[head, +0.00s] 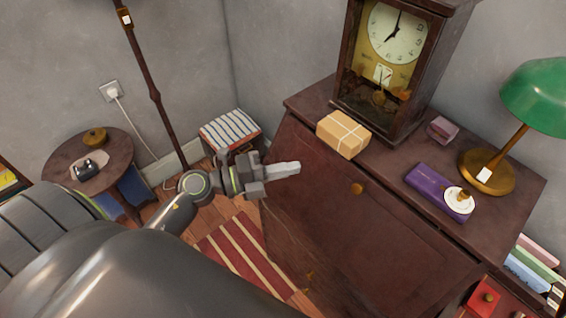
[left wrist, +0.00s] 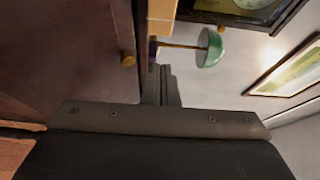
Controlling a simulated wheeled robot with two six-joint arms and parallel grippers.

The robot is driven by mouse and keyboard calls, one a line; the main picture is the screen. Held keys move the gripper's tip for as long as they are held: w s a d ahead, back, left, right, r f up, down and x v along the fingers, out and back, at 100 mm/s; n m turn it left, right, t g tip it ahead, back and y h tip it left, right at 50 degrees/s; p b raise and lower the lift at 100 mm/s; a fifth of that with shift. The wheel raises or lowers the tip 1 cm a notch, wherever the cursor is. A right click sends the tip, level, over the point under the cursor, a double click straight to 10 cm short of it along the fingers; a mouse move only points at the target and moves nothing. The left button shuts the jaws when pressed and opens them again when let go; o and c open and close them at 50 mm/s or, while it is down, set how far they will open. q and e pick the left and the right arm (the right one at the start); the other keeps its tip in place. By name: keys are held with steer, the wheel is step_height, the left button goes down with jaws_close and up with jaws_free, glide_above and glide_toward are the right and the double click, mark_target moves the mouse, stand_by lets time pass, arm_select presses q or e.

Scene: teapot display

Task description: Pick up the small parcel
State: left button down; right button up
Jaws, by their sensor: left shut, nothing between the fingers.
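The small parcel (head: 343,134) is a tan box tied with pale string. It sits on top of the dark wooden cabinet (head: 300,101), near the front edge and in front of the clock. Part of it shows at the top edge of the left wrist view (left wrist: 161,10). My left gripper (head: 297,167) is shut and empty. It is in front of the cabinet, to the left of the parcel and apart from it. Its fingers also show in the left wrist view (left wrist: 162,75). My right gripper is in neither view.
A clock (head: 397,60) stands behind the parcel. To its right are a small mauve box (head: 442,129), a purple case (head: 430,184) with a white round item, and a green lamp (head: 540,95). A knob (head: 358,188) sticks out of the cabinet front. A round table (head: 60,160) stands at left.

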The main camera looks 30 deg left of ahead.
mark_target(336, 143)
arm_select(q)
steer(key=p+x, duration=0.1)
steer(key=x, duration=0.2)
steer(key=w+a+x, duration=0.1)
steer(key=x, duration=0.2)
steer(key=p+x, duration=0.1)
steer(key=x, duration=0.2)
steer(key=shift+w+a+p, duration=0.15)
steer(key=shift+w+p, duration=0.05)
steer(key=shift+p, duration=0.15)
steer(key=shift+w+a, duration=0.1)
steer(key=shift+w, duration=0.55)
steer(key=shift+w+p, duration=0.35)
steer(key=shift+w, duration=0.7)
